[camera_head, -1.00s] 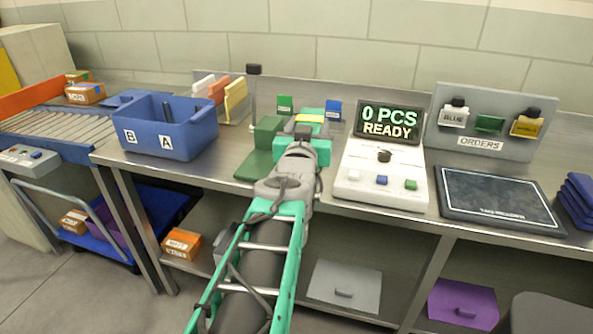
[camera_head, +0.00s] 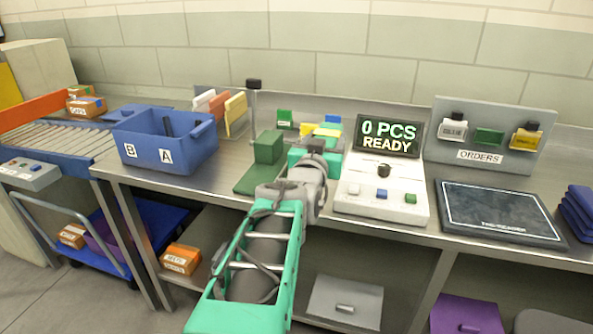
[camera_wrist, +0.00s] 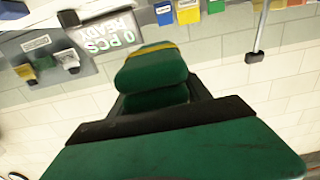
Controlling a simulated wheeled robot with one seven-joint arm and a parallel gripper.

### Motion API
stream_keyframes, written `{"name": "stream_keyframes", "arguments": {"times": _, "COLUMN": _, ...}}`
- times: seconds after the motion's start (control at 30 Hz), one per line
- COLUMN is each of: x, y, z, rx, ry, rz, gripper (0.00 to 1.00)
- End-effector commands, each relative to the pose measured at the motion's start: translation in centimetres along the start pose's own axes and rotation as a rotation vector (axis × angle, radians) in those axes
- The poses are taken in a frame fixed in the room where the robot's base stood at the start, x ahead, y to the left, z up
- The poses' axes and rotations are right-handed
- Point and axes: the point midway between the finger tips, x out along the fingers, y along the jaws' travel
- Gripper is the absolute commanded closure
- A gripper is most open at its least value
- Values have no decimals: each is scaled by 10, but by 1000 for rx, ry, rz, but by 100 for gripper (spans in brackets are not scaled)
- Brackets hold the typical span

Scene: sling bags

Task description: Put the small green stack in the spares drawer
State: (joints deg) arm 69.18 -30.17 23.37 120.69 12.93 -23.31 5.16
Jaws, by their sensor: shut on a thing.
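The small green stack (camera_wrist: 150,72), dark green with a yellow band, is held at my gripper (camera_wrist: 155,102), whose black jaws are shut on it. In the head view my gripper (camera_head: 316,147) is above the bench, just left of the scale. A grey drawer (camera_head: 345,302) and a purple drawer (camera_head: 465,314) are under the bench. I cannot read a spares label on either.
A green block on a base plate (camera_head: 268,147) stands left of my gripper. The white scale (camera_head: 380,190) reads 0 PCS READY. A dark mat (camera_head: 498,212) lies to the right, an orders panel (camera_head: 487,135) behind it. A blue bin (camera_head: 165,140) is on the left.

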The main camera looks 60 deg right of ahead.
Motion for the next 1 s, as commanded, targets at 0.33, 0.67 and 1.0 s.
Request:
{"name": "stream_keyframes", "arguments": {"times": 0.33, "x": 53, "y": -74, "z": 60, "rx": -2, "ry": -3, "rz": -4, "gripper": 100}}
{"name": "stream_keyframes", "arguments": {"times": 0.67, "x": 69, "y": -96, "z": 100, "rx": -2, "ry": -1, "rz": -2, "gripper": 100}}
{"name": "stream_keyframes", "arguments": {"times": 1.0, "x": 68, "y": -94, "z": 115, "rx": 1, "ry": 3, "rz": -1, "gripper": 100}}
